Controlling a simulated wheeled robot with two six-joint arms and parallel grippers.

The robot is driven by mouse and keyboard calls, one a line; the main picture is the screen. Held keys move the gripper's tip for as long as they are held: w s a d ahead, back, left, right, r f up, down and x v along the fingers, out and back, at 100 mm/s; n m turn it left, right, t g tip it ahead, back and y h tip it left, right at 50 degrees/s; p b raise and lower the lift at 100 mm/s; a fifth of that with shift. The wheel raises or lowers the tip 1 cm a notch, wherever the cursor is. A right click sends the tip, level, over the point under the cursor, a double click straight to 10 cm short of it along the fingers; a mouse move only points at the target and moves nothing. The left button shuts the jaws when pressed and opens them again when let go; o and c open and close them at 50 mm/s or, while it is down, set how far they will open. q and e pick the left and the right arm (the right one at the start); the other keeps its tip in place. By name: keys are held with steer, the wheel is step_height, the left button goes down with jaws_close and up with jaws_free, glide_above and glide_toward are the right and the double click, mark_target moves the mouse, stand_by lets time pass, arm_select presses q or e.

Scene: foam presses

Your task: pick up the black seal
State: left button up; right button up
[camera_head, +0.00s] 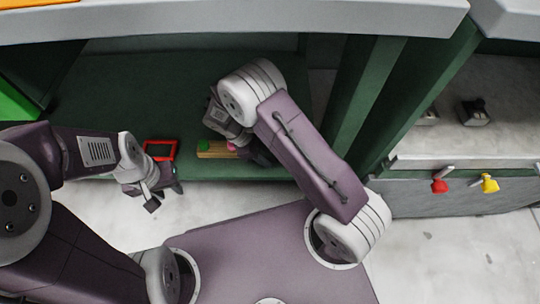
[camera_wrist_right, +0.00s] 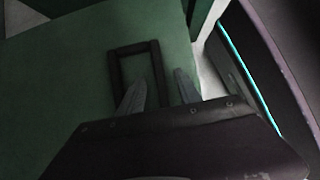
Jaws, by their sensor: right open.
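The black seal (camera_wrist_right: 156,62) is a dark rectangular frame lying on the green shelf, seen in the right wrist view. My right gripper (camera_wrist_right: 158,78) is open at the seal's near right part. Its left finger reaches over the frame's near end and its right finger is outside the right side, so the right bar lies between them. I cannot tell the height of the fingertips above the shelf. In the head view my right arm hides the seal and these fingers. My left gripper (camera_head: 165,196) is in front of the shelf's edge, its fingers apart and empty.
A red frame (camera_head: 160,142) lies on the green shelf (camera_head: 120,80), near my left gripper. A wooden block (camera_head: 212,154) with green and pink bits is beside my right wrist. Green posts (camera_head: 365,85) stand to the right. Red (camera_head: 439,186) and yellow (camera_head: 489,184) knobs are further right.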

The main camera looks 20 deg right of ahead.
steer(key=shift+d+f, duration=0.2)
steer(key=shift+f, duration=0.3)
arm_select(q)
steer(key=shift+f, duration=0.3)
arm_select(e)
steer(key=shift+s+r, duration=0.1)
jaws_close()
